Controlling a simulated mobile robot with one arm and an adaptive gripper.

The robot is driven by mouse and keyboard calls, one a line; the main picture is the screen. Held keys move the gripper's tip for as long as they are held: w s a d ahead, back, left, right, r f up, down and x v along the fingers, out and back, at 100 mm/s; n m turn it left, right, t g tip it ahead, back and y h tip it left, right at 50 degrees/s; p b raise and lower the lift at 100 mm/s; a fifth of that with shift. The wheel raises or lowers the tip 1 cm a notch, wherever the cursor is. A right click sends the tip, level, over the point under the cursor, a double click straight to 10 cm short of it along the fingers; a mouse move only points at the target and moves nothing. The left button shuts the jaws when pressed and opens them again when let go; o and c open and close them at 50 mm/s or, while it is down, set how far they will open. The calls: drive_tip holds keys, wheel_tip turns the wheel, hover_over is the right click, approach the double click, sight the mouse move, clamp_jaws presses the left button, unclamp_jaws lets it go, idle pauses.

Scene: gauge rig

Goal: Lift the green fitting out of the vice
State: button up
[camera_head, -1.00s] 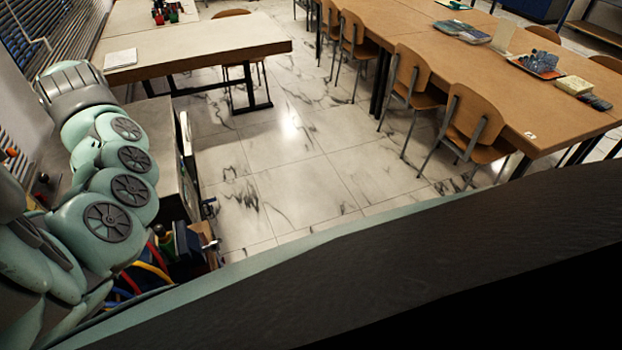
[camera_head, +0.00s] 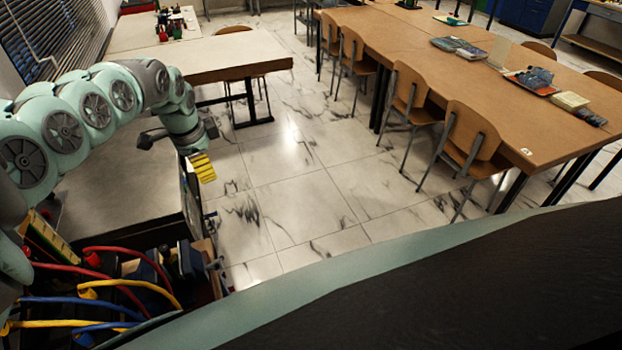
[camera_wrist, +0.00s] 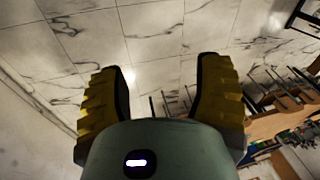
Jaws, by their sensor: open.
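My gripper (camera_head: 202,168) hangs at the end of my arm, beyond the right edge of a grey-topped bench (camera_head: 125,190) in the head view. Its yellow ridged fingers stand apart in the wrist view (camera_wrist: 160,75), with only floor and furniture behind them. It is open and empty. I cannot make out the green fitting or the vice in either view.
Red, blue and yellow cables (camera_head: 100,295) and a box of items lie at the lower left, near my arm. A pale table (camera_head: 215,52) stands behind. A long wooden table (camera_head: 440,70) with chairs (camera_head: 470,140) stands at right. Marble floor (camera_head: 300,200) between is clear.

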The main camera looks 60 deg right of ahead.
drive_tip(key=s+a+f+m+y+p, duration=0.1)
drive_tip(key=a+f+m, duration=0.1)
drive_tip(key=a+m, duration=0.35)
drive_tip(key=m+y+p, duration=0.1)
drive_tip(key=m+y, duration=0.1)
drive_tip(key=m, duration=0.3)
approach(165, 248)
drive_tip(key=shift+n+h, duration=0.25)
drive_tip(key=shift+h, duration=0.05)
drive_tip(key=f+b, duration=0.2)
drive_tip(key=f, duration=0.1)
drive_tip(key=w+f+b, duration=0.1)
drive_tip(key=f+b, duration=0.1)
drive_tip(key=f, duration=0.2)
drive_tip(key=f+b, duration=0.3)
drive_tip(key=shift+w+a+f, duration=0.15)
drive_tip(key=shift+a+f, duration=0.2)
drive_tip(key=shift+w+d+f, duration=0.1)
drive_tip(key=shift+w+f, duration=0.05)
drive_tip(key=shift+f, duration=0.5)
drive_tip(key=shift+w+f, duration=0.1)
drive_tip(key=shift+f, duration=0.35)
drive_tip(key=shift+o, duration=0.2)
